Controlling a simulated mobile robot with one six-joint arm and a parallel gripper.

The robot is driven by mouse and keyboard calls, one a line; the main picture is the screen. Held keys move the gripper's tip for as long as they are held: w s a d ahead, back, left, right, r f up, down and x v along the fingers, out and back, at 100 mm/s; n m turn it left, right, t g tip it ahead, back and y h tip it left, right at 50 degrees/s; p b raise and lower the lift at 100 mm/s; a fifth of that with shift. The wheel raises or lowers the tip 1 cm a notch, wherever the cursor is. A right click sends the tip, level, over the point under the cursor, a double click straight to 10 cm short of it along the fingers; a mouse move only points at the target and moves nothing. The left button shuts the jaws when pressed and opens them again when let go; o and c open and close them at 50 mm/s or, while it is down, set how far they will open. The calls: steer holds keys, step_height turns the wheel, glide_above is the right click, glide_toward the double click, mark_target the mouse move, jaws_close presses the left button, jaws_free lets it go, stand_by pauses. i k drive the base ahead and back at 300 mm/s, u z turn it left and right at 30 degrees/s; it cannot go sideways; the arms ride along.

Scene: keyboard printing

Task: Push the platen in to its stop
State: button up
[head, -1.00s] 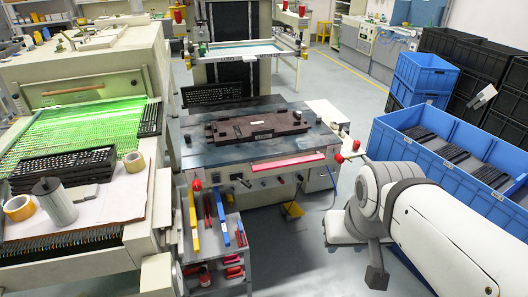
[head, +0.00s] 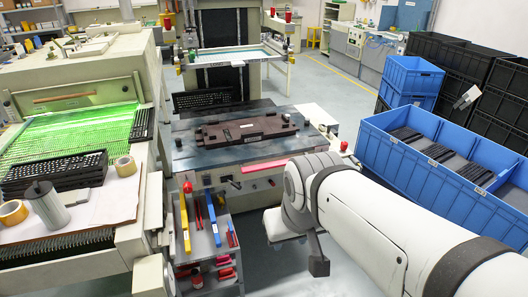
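The platen appears to be the dark slab (head: 210,157) on top of the press in the middle of the head view. A brown fixture (head: 245,128) with raised edges lies on it. A red bar (head: 262,165) runs along the press's front edge, its right part hidden by my arm. My white arm reaches in from the lower right. A dark grey block (head: 319,265) hangs below its front joint, in front of the press. I cannot make out gripper fingers, nor whether they are open or shut. I see no contact between the arm and the slab.
A tool cart (head: 207,240) with coloured handles stands before the press on the left. A machine with a green-lit bed (head: 80,135) fills the left. Blue crates (head: 440,170) and black crates (head: 500,100) stand at the right. Floor is clear between the press and the crates.

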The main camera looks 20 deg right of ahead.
mark_target(250, 161)
steer(key=z, duration=0.05)
steer(key=i, duration=1)
steer(key=u, duration=0.1)
